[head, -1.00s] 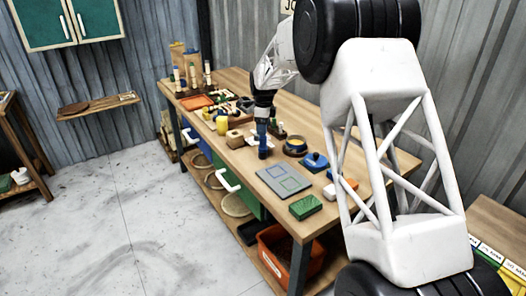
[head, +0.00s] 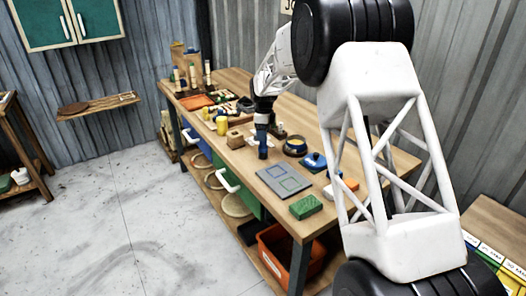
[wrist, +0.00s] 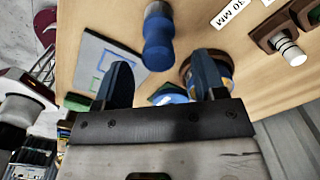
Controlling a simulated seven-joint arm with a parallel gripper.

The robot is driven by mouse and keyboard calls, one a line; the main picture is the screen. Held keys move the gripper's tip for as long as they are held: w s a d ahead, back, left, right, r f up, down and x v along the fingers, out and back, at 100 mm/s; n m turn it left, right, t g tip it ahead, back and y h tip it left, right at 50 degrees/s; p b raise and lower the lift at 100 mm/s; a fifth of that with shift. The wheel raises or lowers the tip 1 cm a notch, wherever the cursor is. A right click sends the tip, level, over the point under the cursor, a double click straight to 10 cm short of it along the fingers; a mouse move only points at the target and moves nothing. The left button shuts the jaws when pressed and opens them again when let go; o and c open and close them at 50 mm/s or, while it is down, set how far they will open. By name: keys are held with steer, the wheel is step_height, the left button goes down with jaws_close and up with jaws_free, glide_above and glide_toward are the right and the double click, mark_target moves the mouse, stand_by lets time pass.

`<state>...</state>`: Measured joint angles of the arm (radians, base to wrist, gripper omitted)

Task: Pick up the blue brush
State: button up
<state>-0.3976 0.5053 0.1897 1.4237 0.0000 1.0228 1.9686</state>
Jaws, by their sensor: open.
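The blue brush (head: 263,150) shows as a blue cylinder standing upright on the workbench. In the wrist view the brush (wrist: 158,47) has a pale grey end and lies just beyond my fingertips, toward the top of the picture. My gripper (wrist: 163,72) is open, with its two dark blue fingers apart and nothing held between them. In the head view my gripper (head: 263,120) is close above the brush, and its fingers are hard to tell from it. Whether it touches the brush cannot be told.
A wooden block (head: 234,137) and yellow cylinder (head: 222,126) stand left of the brush.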

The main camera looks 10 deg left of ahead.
mark_target(263, 147)
steer(key=shift+f, duration=0.1)
steer(key=shift+f, duration=2.5)
steer(key=c, duration=1)
steer(key=shift+a+r, duration=0.1)
steer(key=shift+r, duration=0.05)
